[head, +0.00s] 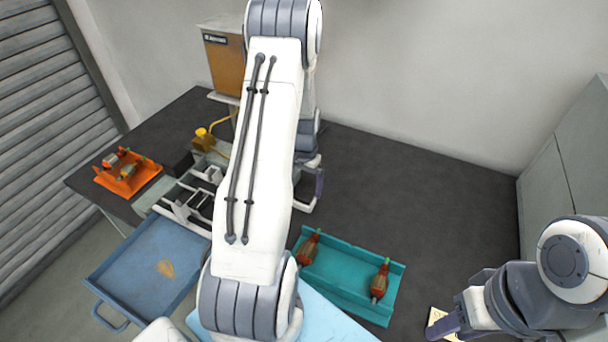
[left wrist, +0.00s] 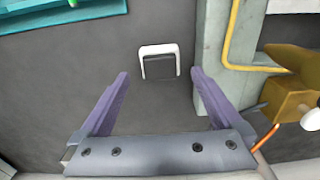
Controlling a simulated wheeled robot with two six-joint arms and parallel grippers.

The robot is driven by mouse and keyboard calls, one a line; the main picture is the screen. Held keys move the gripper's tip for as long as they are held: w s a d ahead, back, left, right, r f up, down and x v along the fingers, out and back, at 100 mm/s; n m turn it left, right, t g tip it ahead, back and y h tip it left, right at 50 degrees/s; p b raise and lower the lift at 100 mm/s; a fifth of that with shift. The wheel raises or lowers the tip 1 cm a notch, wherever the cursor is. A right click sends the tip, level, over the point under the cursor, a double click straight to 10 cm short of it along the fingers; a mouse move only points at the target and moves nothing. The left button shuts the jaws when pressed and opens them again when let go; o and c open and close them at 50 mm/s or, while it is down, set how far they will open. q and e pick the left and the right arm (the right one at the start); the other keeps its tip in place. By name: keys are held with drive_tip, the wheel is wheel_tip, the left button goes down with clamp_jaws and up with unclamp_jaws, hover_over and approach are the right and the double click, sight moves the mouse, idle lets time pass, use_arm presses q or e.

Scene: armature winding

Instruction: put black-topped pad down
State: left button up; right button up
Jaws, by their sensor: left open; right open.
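The black-topped pad (left wrist: 159,66), a small dark square with a white rim on three sides, lies on the dark bench in the left wrist view. I cannot make it out in the head view, where my left arm covers much of the bench. My left gripper (head: 312,188) is open; in the left wrist view its two purple fingers stand apart, with the pad showing beyond and between their tips. Nothing is between the fingers. My right gripper (head: 452,322) is open at the bottom right, by a pale yellow card (head: 437,316).
A teal tray (head: 345,295) holds two red-brown armatures. An orange tray (head: 146,181) with parts stands at the left, beside a grey fixture (head: 192,205) and yellow-brown device (head: 203,139). A blue tray cart (head: 135,290) is at front left. The bench's back right is clear.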

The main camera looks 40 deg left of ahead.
sight(304, 196)
use_arm(q)
wheel_tip(304, 196, up, 7)
drive_tip(key=b, duration=0.1)
drive_tip(key=s+d+r+m, duration=0.2)
drive_tip(key=d+r, duration=0.2)
drive_tip(key=d, duration=0.7)
drive_tip(key=s+d+r+m, duration=0.1)
drive_tip(key=d+r+m, duration=0.25)
drive_tip(key=d, duration=0.75)
drive_tip(key=s+d+r+m, duration=0.2)
drive_tip(key=s+d, duration=0.4)
drive_tip(key=s, duration=0.3)
drive_tip(key=s+d+r+m+h, duration=0.1)
drive_tip(key=s+d+r+m, duration=0.1)
drive_tip(key=s+d, duration=0.4)
drive_tip(key=s, duration=0.3)
drive_tip(key=shift+r, duration=0.15)
drive_tip(key=shift+c, duration=0.3)
